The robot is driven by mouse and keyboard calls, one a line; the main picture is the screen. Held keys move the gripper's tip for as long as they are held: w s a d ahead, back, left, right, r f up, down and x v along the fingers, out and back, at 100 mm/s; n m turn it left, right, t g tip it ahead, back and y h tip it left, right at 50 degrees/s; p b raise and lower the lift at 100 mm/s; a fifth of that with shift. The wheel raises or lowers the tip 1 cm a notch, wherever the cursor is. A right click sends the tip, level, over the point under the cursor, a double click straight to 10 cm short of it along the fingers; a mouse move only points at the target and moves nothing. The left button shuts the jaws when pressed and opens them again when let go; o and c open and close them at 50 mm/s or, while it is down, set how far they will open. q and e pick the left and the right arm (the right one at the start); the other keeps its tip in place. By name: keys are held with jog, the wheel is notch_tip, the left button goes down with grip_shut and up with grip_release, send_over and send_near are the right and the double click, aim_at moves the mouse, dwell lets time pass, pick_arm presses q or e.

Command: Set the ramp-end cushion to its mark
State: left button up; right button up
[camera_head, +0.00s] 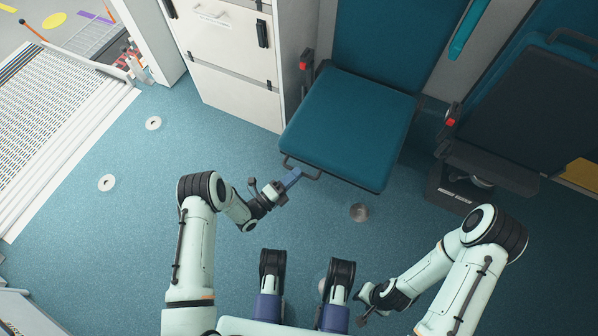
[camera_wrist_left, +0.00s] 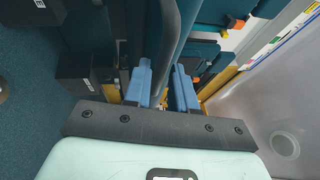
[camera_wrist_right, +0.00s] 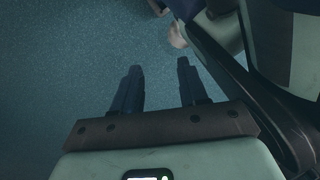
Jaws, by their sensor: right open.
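The teal seat cushion (camera_head: 347,128) nearest the ramp lies folded down, with a thin dark bar handle (camera_head: 312,176) at its front left edge. My left gripper (camera_head: 290,181), with blue fingers, is at the left end of this handle. In the left wrist view my left gripper (camera_wrist_left: 162,78) has a dark bar between its fingers and appears shut on it; the contact is partly hidden. My right gripper (camera_head: 361,306) is low over the floor at the right, apart from the seat. In the right wrist view my right gripper (camera_wrist_right: 159,72) is open and empty.
A white cabinet (camera_head: 226,60) stands left of the seat. A second, dark seat (camera_head: 520,110) is at the right. Round floor fittings (camera_head: 153,123) dot the blue floor. The ramp (camera_head: 50,110) lies at the far left. Open floor (camera_head: 110,250) lies at the left.

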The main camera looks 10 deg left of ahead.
pick_arm(q)
jog(key=shift+x, duration=1.05)
grip_shut()
